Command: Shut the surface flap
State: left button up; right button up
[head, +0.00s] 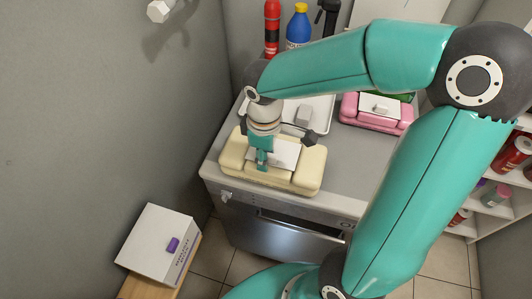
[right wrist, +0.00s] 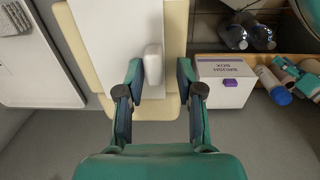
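A cream case (head: 235,158) with a white flap (head: 287,154) on top sits at the front of the grey counter. In the right wrist view the flap (right wrist: 115,45) is a long white panel with a raised white handle (right wrist: 153,65), over the cream case (right wrist: 175,45). My right gripper (head: 262,160) is above the case, pointing down. In the right wrist view its fingers (right wrist: 160,92) are spread wide, with the handle between and just beyond them and nothing gripped. I cannot tell whether they touch the flap, nor how far it is open. My left gripper is not in view.
A pink case (head: 348,112) with a white top stands at the back right. A white tray-like panel (head: 322,108) lies behind the cream case. Red and blue bottles (head: 298,28) stand at the back. A white box with a purple knob (head: 150,245) is at lower left.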

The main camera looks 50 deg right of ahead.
grip_shut()
jog(key=shift+d+r+p, duration=0.15)
jog(key=shift+r+p, duration=0.15)
jog(key=shift+p, duration=0.2)
jog(key=shift+w+f+y, duration=0.1)
jog(key=shift+y, duration=0.2)
jog(key=shift+o, duration=1.3)
grip_release()
